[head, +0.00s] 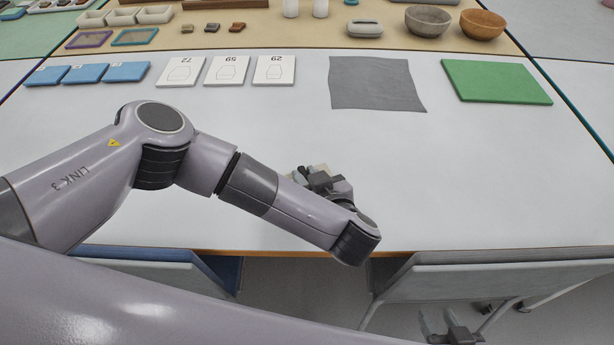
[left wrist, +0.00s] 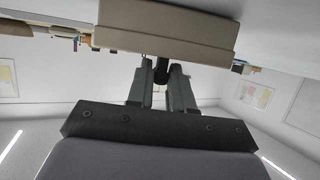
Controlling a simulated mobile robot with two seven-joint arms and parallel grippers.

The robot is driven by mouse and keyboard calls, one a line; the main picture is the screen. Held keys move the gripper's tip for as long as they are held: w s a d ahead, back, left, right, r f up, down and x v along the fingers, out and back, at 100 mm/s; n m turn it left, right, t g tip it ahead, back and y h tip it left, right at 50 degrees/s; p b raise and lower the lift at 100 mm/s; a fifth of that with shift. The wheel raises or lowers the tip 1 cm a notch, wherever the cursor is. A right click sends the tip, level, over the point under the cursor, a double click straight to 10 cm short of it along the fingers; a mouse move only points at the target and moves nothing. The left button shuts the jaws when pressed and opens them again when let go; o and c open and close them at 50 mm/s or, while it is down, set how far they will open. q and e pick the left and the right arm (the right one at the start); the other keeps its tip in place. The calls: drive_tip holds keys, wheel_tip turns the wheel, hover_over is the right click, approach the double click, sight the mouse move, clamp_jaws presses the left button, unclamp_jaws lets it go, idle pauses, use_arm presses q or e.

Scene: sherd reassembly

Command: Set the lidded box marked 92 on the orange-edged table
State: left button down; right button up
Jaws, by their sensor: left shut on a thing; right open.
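My left gripper (head: 320,180) is shut on a beige box (left wrist: 165,27) over the front middle of the white orange-edged table (head: 480,180). In the head view my left wrist and gripper hide most of the box, and only small pale parts show. The left wrist view shows my left gripper's fingers (left wrist: 162,80) at the box's side. I cannot tell whether the box touches the table. My right gripper (head: 448,328) is open and empty, low in the head view, beyond the table's front edge.
Chairs (head: 490,277) stand at the front edge. The table's right and middle are clear.

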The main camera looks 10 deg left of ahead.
use_arm(q)
drive_tip(key=shift+f, duration=0.1)
drive_tip(key=c, duration=1)
unclamp_jaws()
drive_tip(key=shift+s+d+r, duration=0.15)
drive_tip(key=shift+r, duration=0.1)
drive_tip(key=shift+p+v, duration=1.15)
drive_tip(key=shift+v, duration=4.7)
